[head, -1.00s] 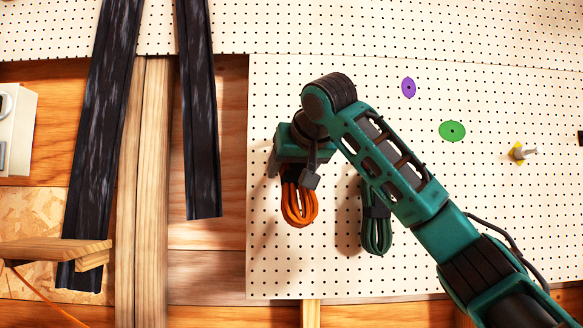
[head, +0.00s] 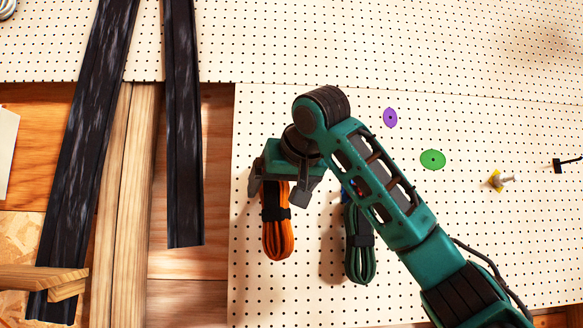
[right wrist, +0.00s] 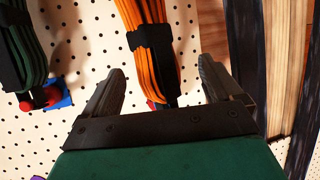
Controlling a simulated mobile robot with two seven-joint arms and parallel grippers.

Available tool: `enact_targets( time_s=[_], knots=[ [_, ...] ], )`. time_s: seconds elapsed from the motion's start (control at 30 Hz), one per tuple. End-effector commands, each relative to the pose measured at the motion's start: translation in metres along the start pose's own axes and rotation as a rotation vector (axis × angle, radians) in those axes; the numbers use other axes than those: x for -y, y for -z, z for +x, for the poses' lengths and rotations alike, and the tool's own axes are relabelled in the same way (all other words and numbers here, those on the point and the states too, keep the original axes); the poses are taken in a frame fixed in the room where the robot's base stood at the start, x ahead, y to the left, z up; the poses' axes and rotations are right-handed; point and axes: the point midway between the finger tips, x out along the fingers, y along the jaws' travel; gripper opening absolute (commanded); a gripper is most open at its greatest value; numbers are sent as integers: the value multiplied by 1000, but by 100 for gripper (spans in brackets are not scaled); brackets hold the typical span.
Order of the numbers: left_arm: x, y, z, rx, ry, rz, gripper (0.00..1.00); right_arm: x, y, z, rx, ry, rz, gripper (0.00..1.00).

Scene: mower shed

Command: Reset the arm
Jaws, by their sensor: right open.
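My right gripper (head: 277,194) is open in front of the pegboard, at the upper end of a hanging orange cord bundle (head: 277,238). In the right wrist view its two fingers (right wrist: 162,66) are spread. The orange bundle (right wrist: 158,68) with its black strap shows beyond the gap between them, and the fingers look clear of it. The bundle's top is hidden by the gripper in the head view. The right arm (head: 380,195) reaches in from the lower right, bent at the top. My left gripper is not in view.
A green cord bundle (head: 360,255) hangs just right of the orange one, also at the edge of the right wrist view (right wrist: 22,45). Dark rails (head: 184,130) and a wooden ledge (head: 40,278) stand left.

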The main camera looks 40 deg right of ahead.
Motion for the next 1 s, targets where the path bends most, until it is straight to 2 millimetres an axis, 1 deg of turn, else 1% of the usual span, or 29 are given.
enact_targets(
  time_s=[0.03, 0.2, 0.3, 0.4, 0.5, 0.6, 1.0],
  knots=[
    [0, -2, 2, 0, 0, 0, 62, 1, 0, -13, -6, 3, -1, 92],
    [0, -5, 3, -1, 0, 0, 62, 1, 0, -52, -6, 3, -1, 92],
    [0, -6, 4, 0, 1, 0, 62, 1, 0, -70, -7, 4, -1, 92],
    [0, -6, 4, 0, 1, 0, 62, 0, 1, -84, -6, 1, 0, 92],
    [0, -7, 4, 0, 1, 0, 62, 0, 1, -92, -4, 1, -1, 92],
    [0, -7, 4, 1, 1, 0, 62, 0, 0, -96, -3, 1, -1, 92],
    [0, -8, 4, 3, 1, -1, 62, 0, 0, -96, -3, 1, 0, 92]
  ],
)
